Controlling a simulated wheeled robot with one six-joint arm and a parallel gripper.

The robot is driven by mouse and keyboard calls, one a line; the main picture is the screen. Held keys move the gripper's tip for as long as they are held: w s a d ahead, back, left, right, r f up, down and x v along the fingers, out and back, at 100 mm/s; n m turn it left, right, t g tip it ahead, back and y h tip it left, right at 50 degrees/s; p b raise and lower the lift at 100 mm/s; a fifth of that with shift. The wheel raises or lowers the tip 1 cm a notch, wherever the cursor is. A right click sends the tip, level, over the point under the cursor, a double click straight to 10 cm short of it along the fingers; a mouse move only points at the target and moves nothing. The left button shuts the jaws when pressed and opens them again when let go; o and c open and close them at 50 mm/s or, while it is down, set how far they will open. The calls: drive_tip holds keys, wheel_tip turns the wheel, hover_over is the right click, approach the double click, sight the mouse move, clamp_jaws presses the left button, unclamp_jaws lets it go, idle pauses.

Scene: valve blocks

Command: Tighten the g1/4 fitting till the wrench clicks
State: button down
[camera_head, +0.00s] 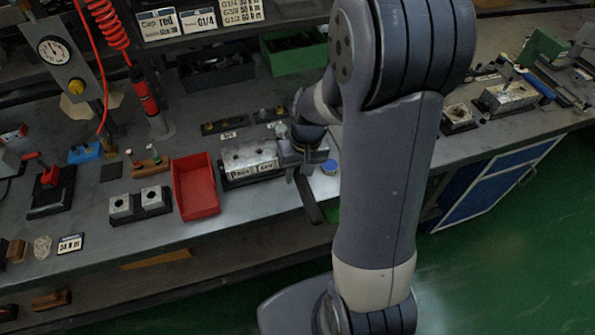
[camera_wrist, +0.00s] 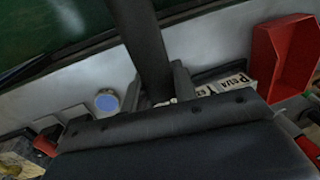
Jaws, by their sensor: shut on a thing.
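My gripper (camera_head: 303,170) is at the right end of a silver valve block (camera_head: 248,155) with white labels on its front. It is shut on a dark bar, which looks like the wrench (camera_head: 309,200); the bar sticks out toward the bench's front edge. In the wrist view the wrench (camera_wrist: 143,40) runs up from between the fingers (camera_wrist: 157,92). Part of the block's label (camera_wrist: 222,84) shows beside them. The g1/4 fitting and the wrench's head are hidden behind my gripper, so I cannot tell how they meet.
A red tray (camera_head: 195,186) stands left of the block; it also shows in the wrist view (camera_wrist: 285,50). A blue-topped round piece (camera_head: 330,167) lies close right of my gripper. Two small blocks (camera_head: 139,204) sit left of the tray. A "34 N m" card (camera_head: 70,243) lies front left.

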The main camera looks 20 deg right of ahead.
drive_tip(key=shift+f+b, duration=0.6)
drive_tip(key=shift+f, duration=0.1)
idle(0.3)
drive_tip(key=shift+w+a+m, duration=0.15)
drive_tip(key=shift+a+m, duration=0.85)
drive_tip(key=shift+a, duration=0.2)
drive_tip(key=shift+w+a+m+t+p, duration=0.2)
drive_tip(key=shift+a+m, duration=0.25)
drive_tip(key=shift+a, duration=0.15)
drive_tip(key=shift+w+a+m+t+p, duration=0.1)
drive_tip(key=shift+a+m+p, duration=0.1)
drive_tip(key=shift+a+m, duration=0.3)
drive_tip(key=shift+s+d+n+b, duration=0.25)
drive_tip(key=shift+d+n+b, duration=0.1)
drive_tip(key=shift+d+n, duration=0.55)
